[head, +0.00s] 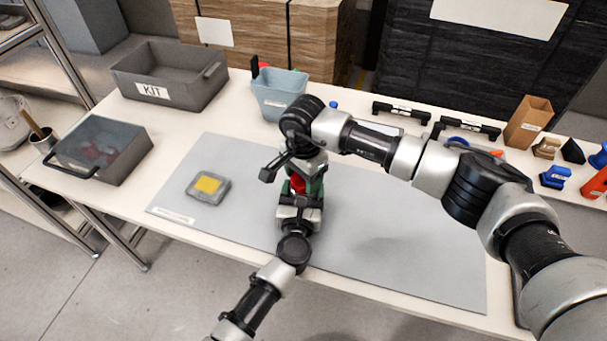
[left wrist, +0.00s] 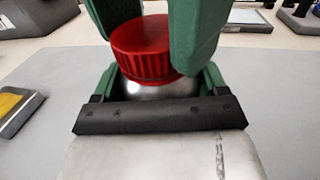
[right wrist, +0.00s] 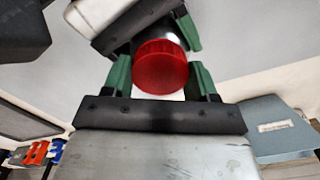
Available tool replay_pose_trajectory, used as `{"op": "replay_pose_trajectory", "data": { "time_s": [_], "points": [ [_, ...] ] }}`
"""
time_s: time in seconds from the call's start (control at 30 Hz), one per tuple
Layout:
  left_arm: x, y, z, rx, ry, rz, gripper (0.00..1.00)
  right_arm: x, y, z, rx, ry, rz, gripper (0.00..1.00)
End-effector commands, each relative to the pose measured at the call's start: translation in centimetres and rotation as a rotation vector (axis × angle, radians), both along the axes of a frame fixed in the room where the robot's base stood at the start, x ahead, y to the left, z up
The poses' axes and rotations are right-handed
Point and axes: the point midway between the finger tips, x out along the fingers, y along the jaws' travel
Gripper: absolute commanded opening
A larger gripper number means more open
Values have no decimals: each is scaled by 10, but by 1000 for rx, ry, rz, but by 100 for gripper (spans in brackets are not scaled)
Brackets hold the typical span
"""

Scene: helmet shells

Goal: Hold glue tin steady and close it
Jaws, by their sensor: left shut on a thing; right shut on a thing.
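The glue tin (left wrist: 160,90) is silvery with a ribbed red cap (left wrist: 144,48) on its top; the red also shows in the head view (head: 297,184). My left gripper (head: 299,198) is shut on the tin's body from the near side. My right gripper (head: 304,170) comes from above, its green fingers on either side of the cap, shut on it. The right wrist view shows the cap (right wrist: 161,68) close up between the fingers. The cap sits on the tin's shoulder; how tight it is, I cannot tell. Much of the tin's body is hidden by the grippers.
A grey mat (head: 390,240) covers the table's middle, mostly clear. A small grey case with a yellow square (head: 208,185) lies left of the grippers. Behind stand a pale blue tub (head: 280,95) and a KIT box (head: 170,78). A lidded grey bin (head: 120,162) is at left, black handles (head: 402,112) at back right.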

Motion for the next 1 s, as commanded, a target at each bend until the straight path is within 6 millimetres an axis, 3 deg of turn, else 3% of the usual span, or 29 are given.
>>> {"op": "replay_pose_trajectory", "data": {
  "time_s": [0.8,0.9,1.0],
  "points": [
    [0,0,0,0,0,0,7,1,0,-1,2,0,-1896,30],
    [0,0,0,0,0,-1,7,1,0,-1,2,1,-2057,30],
    [0,0,0,0,0,-1,7,1,0,-1,2,0,-2042,30]
  ]
}}
